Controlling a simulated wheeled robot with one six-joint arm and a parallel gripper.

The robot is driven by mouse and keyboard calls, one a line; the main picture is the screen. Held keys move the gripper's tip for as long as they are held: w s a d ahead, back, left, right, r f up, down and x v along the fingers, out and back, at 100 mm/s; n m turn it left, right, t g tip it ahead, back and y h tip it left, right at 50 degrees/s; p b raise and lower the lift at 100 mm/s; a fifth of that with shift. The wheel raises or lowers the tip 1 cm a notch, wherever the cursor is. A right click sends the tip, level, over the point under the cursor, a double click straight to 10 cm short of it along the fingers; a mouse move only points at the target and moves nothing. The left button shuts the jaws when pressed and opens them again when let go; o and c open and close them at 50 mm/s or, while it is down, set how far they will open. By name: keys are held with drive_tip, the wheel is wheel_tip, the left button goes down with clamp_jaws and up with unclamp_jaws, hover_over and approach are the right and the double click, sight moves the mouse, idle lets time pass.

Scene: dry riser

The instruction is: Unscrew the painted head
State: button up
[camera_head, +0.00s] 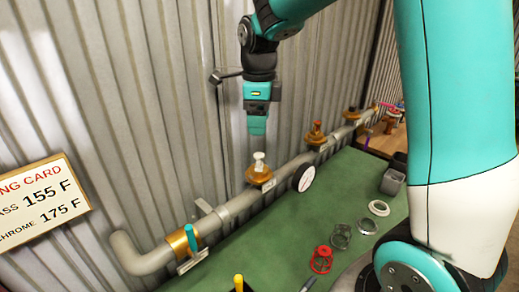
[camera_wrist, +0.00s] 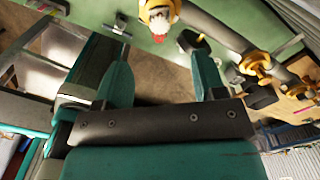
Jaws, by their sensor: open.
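A white-topped head (camera_head: 259,160) stands upright in a brass-coloured fitting (camera_head: 259,175) on the grey pipe; its white colour looks like paint. My gripper (camera_head: 258,127) points down above this head, apart from it. In the wrist view my gripper (camera_wrist: 164,72) has its two teal fingers spread wide with nothing between them. Beyond them is a gold fitting (camera_wrist: 157,10) with a white and red part; I cannot tell which head this is. Two orange-brown heads (camera_head: 316,128) (camera_head: 350,112) stand farther along the pipe.
A round gauge (camera_head: 304,177) and a teal lever (camera_head: 191,238) are on the pipe (camera_head: 232,208). A red cage (camera_head: 321,260), a grey cage (camera_head: 341,236), a pale ring (camera_head: 379,208) and a dark cup (camera_head: 392,182) lie on the green bench. A temperature card (camera_head: 42,200) hangs by the corrugated wall.

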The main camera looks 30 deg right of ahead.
sight(259, 154)
wheel_tip(259, 154, down, 11)
drive_tip(key=shift+f+p, duration=0.1)
drive_tip(key=shift+p, duration=1)
drive_tip(key=shift+c, duration=0.5)
drive_tip(key=c, duration=1)
drive_tip(key=n, duration=0.3)
drive_tip(key=shift+n+p, duration=0.35)
drive_tip(key=shift+n, duration=1.05)
drive_tip(key=n, duration=0.2)
drive_tip(key=shift+r+n+p, duration=0.2)
drive_tip(key=shift+n+p, duration=0.15)
drive_tip(key=shift+n, duration=0.05)
drive_tip(key=n, duration=0.3)
